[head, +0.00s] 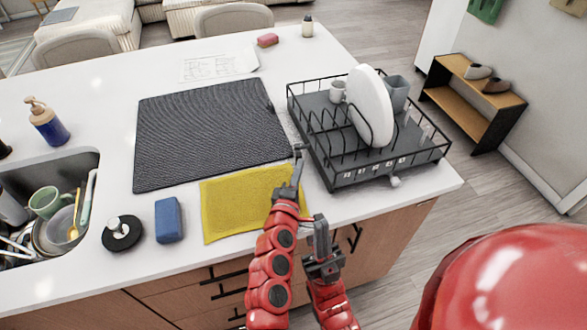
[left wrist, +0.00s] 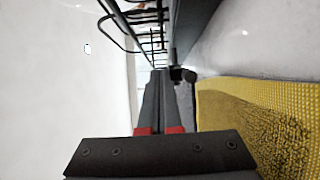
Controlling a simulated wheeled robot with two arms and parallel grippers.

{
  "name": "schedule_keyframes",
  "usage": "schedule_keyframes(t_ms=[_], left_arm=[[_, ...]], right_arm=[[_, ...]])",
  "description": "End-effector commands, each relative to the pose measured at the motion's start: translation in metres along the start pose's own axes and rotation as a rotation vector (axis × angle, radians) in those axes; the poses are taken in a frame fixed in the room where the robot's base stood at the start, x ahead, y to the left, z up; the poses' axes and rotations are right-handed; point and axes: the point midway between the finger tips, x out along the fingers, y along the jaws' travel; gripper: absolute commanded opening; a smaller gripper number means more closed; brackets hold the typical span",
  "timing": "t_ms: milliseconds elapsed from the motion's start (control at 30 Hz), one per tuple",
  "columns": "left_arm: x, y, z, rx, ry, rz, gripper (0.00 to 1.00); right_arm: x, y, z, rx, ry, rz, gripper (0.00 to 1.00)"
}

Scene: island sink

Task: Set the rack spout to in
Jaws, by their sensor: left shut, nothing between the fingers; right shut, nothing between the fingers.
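The dish rack (head: 345,178) is a dark tray with black wire sides at the right end of the island. A small dark stub (head: 297,149), which looks like its spout, is at the rack's left side, low by the counter. The stub also shows in the left wrist view (left wrist: 184,75), just beyond the fingertips. My left gripper (head: 297,168) is shut and empty, close to the stub; whether they touch I cannot tell. My right gripper (head: 321,222) is shut and empty, lower, at the counter's front edge.
The rack holds a white plate (head: 370,105) and mugs. A pale knob (head: 395,181) sticks out at its front. A yellow cloth (head: 235,205) lies under my left arm, by a dark mat (head: 205,130) and a blue sponge (head: 169,220). The sink (head: 85,165) is at the left.

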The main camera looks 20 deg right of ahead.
Motion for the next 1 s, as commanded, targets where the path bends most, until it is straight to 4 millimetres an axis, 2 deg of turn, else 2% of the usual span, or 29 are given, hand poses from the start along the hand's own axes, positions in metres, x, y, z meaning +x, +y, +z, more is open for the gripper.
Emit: schedule_keyframes(t_ms=[400, 1000], left_arm=[[0.0025, -0.0001, 0.0071, 0.0, -0.001, 0.0, 0.0], [0.0009, -0.0008, 0.0043, -0.001, 0.001, 0.001, 0.0]], right_arm=[[-0.0021, -0.0001, 0.0004, 0.0, 0.0, 0.0, 0.0], [-0.0049, -0.0002, 0.0008, 0.0, 0.0, 0.0, 0.0]])
